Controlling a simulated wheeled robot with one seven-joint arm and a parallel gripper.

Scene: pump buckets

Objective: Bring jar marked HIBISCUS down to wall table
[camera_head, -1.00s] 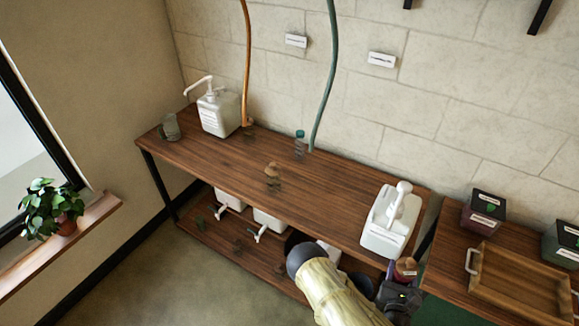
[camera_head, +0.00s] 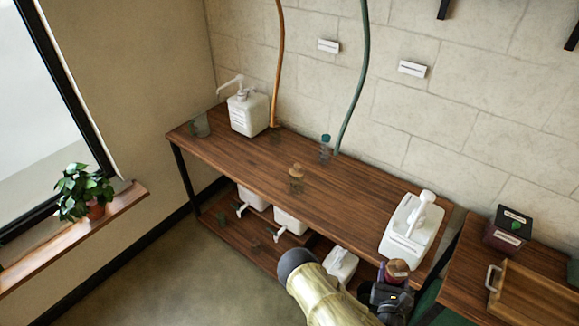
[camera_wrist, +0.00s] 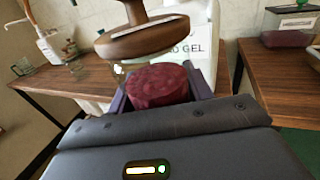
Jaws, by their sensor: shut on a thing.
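My gripper (camera_head: 393,291) is shut on a jar (camera_head: 397,268) with dark red contents and a brown lid. The jar also shows in the wrist view (camera_wrist: 158,84), with a round wooden lid and knob (camera_wrist: 140,38) above the red filling, between my jaws. No label can be read on it. The jar is held in front of the near right end of a long wooden table (camera_head: 340,203), which stands along the stone wall. In the head view my arm partly hides the lower shelf.
A large white pump bottle (camera_head: 411,230) stands at the table's right end, close behind the jar. A white pump jug (camera_head: 248,112), glass (camera_head: 200,125) and small bottles (camera_head: 325,149) (camera_head: 296,180) stand further left. The table's middle front is mostly clear. A second table (camera_head: 468,273) holds a dark box (camera_head: 507,230) and tray (camera_head: 530,297).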

